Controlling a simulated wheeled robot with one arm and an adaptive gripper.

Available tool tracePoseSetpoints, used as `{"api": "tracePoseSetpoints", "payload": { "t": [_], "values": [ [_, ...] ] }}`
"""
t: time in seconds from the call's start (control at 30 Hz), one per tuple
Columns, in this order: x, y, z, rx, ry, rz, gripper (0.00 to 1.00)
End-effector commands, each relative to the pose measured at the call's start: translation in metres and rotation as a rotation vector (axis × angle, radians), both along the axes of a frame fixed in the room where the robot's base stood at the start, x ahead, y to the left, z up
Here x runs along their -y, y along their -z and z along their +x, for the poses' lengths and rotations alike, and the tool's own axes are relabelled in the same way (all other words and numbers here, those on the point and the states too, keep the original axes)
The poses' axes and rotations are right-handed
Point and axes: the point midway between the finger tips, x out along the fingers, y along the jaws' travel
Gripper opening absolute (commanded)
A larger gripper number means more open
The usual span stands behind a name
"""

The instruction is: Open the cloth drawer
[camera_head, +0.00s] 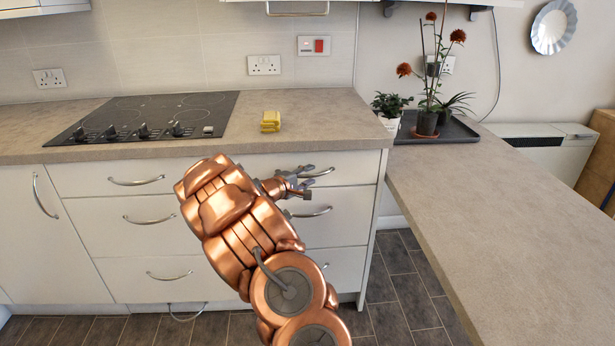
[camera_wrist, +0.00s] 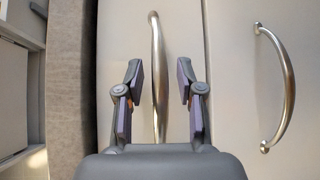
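The right-hand cabinet has a stack of cream drawers with curved metal handles; no label shows which is the cloth drawer. My gripper (camera_head: 304,182) is at the top right drawer (camera_head: 352,167), close to its handle (camera_head: 322,173). In the wrist view my gripper (camera_wrist: 160,75) is open, with one finger on each side of that handle (camera_wrist: 156,50). The fingers look apart from the handle; how far it reaches between them is hard to tell. The drawer looks shut. The handle of the drawer below (camera_wrist: 283,85) shows at the right of the wrist view.
A folded yellow cloth-like item (camera_head: 270,122) lies on the worktop (camera_head: 318,108) above, beside the black hob (camera_head: 150,115). A side counter (camera_head: 500,200) bounds the right, with potted plants on a dark tray (camera_head: 462,130). The dark tiled floor (camera_head: 398,285) is clear.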

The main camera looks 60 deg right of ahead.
Motion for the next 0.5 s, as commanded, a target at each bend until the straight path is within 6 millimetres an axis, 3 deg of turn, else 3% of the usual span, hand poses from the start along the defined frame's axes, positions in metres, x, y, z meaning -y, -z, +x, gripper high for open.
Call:
{"api": "tracePoseSetpoints", "payload": {
  "t": [0.2,0.5],
  "values": [
    [0.0001,0.0,-0.0001,0.0,0.0,0.0,0.37],
    [-0.0001,0.0,-0.0002,0.0,0.0,0.0,0.06]
  ]
}}
